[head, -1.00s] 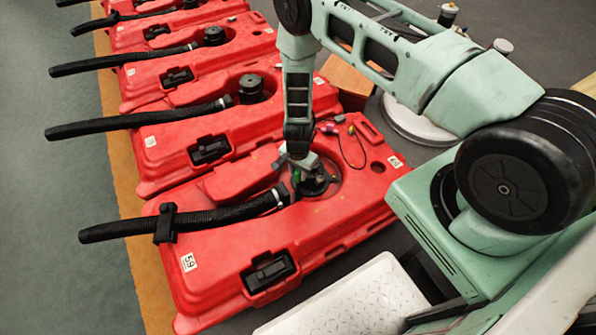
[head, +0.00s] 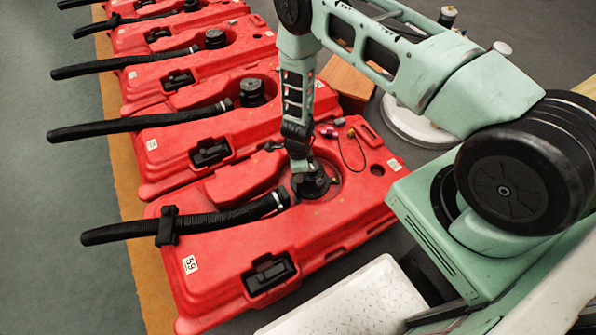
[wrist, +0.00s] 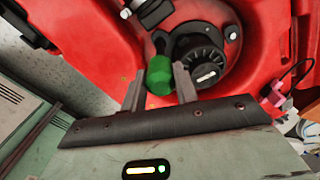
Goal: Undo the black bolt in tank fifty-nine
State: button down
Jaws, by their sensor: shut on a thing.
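Tank fifty-nine (head: 222,248) is the nearest red tank, with a "59" label (head: 190,264) on its lower left. A black round fitting (head: 322,188) sits in its recess. My gripper (head: 302,178) is down at this fitting, partly hiding it. In the wrist view my gripper (wrist: 158,84) is shut on a green rounded piece (wrist: 159,74) held between its fingertips, close beside a ribbed black cap (wrist: 205,66) with a pale mark. The far end of the green piece is hidden. I cannot tell which part is the black bolt.
A black hose (head: 215,220) runs left from the fitting, with a clamp (head: 167,226) on it. Similar red tanks (head: 190,150) stand in a row behind. A thin cable (head: 353,147) loops at the recess's back right. A pale textured plate (head: 350,300) lies in front.

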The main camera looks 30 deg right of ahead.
jog(key=m, duration=0.4)
jog(key=shift+m, duration=0.4)
jog(key=m+p, duration=0.1)
jog(key=m, duration=0.3)
jog(key=shift+w+m, duration=0.1)
jog(key=shift+m, duration=1)
jog(key=m+b, duration=0.4)
jog(key=shift+d+f, duration=0.1)
jog(key=shift+f, duration=0.3)
jog(key=m+b, duration=0.2)
jog(key=m, duration=0.1)
jog(key=shift+m+b, duration=0.4)
jog(key=shift+r+m+b, duration=0.3)
jog(key=shift+m+b, duration=0.3)
jog(key=shift+m, duration=0.6)
jog(key=m+b, duration=0.2)
jog(key=shift+d+f+b, duration=0.1)
jog(key=shift+f+b, duration=0.2)
jog(key=shift+b, duration=0.1)
jog(key=shift+m+b, duration=0.8)
jog(key=shift+m, duration=0.4)
jog(key=m+b, duration=0.2)
jog(key=m, duration=0.1)
jog(key=shift+m, duration=0.3)
jog(key=shift+r+m+b, duration=0.2)
jog(key=shift+m+b, duration=0.25)
jog(key=shift+m, duration=0.25)
jog(key=shift+r+m, duration=0.2)
jog(key=shift+m, duration=0.2)
